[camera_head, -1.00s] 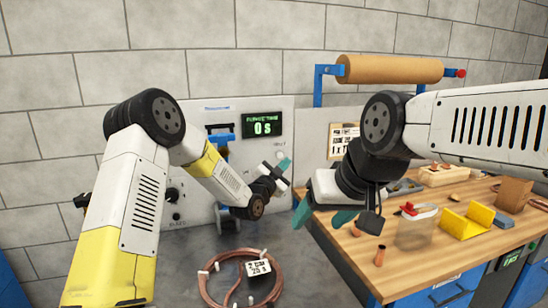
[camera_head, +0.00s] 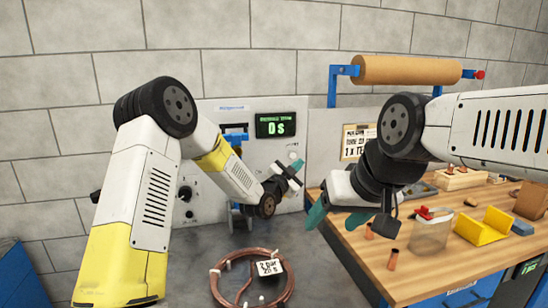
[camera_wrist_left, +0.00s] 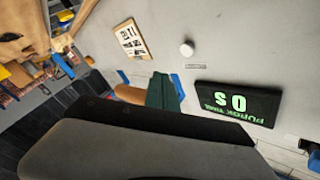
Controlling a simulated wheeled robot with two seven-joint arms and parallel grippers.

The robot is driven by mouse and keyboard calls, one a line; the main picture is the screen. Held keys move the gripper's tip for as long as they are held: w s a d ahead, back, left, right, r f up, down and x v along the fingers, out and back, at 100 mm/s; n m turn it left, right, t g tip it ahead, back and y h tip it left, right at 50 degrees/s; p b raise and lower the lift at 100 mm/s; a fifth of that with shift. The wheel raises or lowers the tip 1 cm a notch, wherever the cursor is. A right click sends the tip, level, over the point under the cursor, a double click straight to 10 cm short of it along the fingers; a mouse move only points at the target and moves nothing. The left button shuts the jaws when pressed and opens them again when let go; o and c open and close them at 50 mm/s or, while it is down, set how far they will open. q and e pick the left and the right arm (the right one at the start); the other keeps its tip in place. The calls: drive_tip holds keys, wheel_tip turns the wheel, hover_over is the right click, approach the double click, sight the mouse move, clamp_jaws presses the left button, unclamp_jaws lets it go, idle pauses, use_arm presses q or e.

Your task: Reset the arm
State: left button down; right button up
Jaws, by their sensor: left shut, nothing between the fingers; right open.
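My left gripper (camera_head: 293,172) is shut and empty, with teal fingertips in front of the grey panel (camera_head: 222,108). In the left wrist view its teal fingers (camera_wrist_left: 163,92) are together, with nothing between them. My right gripper (camera_head: 335,212) is open, its teal fingers over the near left edge of the wooden workbench (camera_head: 440,262); I see nothing held in it. A copper tube coil (camera_head: 222,290) with white clips and a small label lies on the grey surface below my left gripper, apart from it.
A timer display (camera_head: 276,124) on the panel reads 0 s. A clear container (camera_head: 430,236), a yellow holder (camera_head: 484,226) and small copper pieces (camera_head: 393,259) stand on the workbench. A brown paper roll (camera_head: 408,70) is mounted above it. Grey surface around the coil is clear.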

use_arm(q)
drive_tip(key=s+a+r+n+g+y, duration=0.2)
drive_tip(key=s+a+r+n+y, duration=0.15)
drive_tip(key=s+a, duration=0.45)
drive_tip(key=s+a+r+n+g+y, duration=0.3)
drive_tip(key=s+a+r, duration=0.2)
drive_tip(key=a, duration=0.5)
drive_tip(key=s+a+f+n+g+y, duration=0.1)
drive_tip(key=s+a, duration=0.4)
drive_tip(key=s, duration=0.8)
drive_tip(key=s+a+f+n+g+y, duration=0.1)
drive_tip(key=s+a+n, duration=0.4)
drive_tip(key=s, duration=0.8)
drive_tip(key=f+n+g, duration=0.1)
drive_tip(key=g, duration=0.1)
drive_tip(key=shift+s+g, duration=0.15)
drive_tip(key=shift+g, duration=0.25)
